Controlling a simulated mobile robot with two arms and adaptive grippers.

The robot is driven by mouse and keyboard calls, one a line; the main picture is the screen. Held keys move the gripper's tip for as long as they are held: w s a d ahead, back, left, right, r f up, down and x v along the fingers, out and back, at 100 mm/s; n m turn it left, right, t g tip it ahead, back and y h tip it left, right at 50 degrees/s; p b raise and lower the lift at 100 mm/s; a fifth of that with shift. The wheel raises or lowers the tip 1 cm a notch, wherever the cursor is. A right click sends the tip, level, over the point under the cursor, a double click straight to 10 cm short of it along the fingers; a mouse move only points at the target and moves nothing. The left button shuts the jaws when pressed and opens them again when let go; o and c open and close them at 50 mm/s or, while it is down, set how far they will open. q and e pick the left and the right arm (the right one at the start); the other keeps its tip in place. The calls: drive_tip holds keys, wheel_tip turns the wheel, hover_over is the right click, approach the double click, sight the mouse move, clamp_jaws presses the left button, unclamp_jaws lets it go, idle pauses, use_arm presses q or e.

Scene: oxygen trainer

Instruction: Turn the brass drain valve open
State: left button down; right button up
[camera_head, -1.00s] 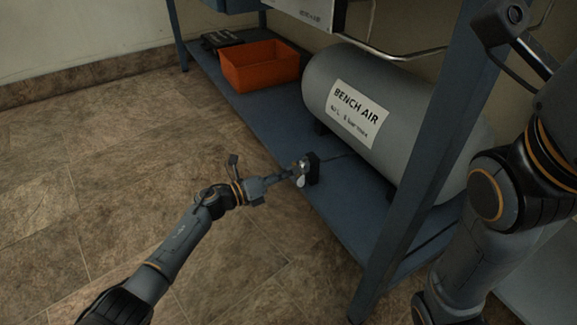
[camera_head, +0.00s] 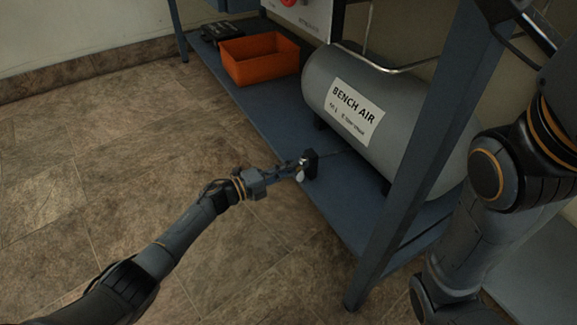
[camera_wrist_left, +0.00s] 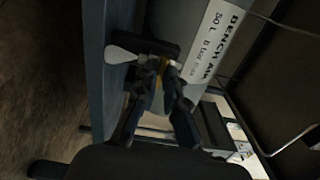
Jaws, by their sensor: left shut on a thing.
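The brass drain valve (camera_wrist_left: 163,66) shows as a small brass-coloured patch between the fingers of my left gripper (camera_wrist_left: 163,84) in the left wrist view. A pale rounded lever (camera_wrist_left: 121,54) sticks out to the left of it, and a black block (camera_wrist_left: 156,46) sits just behind. In the head view my left gripper (camera_head: 297,166) is at the front edge of the blue shelf, shut on the valve, whose black block (camera_head: 311,163) and pale lever (camera_head: 300,176) show there. The fingers partly hide the valve. My right arm stands at the right, its gripper out of view.
The grey BENCH AIR tank (camera_head: 385,105) lies on the blue shelf (camera_head: 262,115) behind the valve. A blue bench leg (camera_head: 411,175) stands to the right. An orange bin (camera_head: 259,59) sits farther left on the shelf. The floor in front is clear.

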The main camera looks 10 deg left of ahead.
use_arm(q)
drive_tip(key=shift+n, duration=0.3)
idle(0.4)
drive_tip(key=c, duration=1.4)
unclamp_jaws()
drive_tip(key=v, duration=1.2)
drive_tip(key=shift+a, duration=0.1)
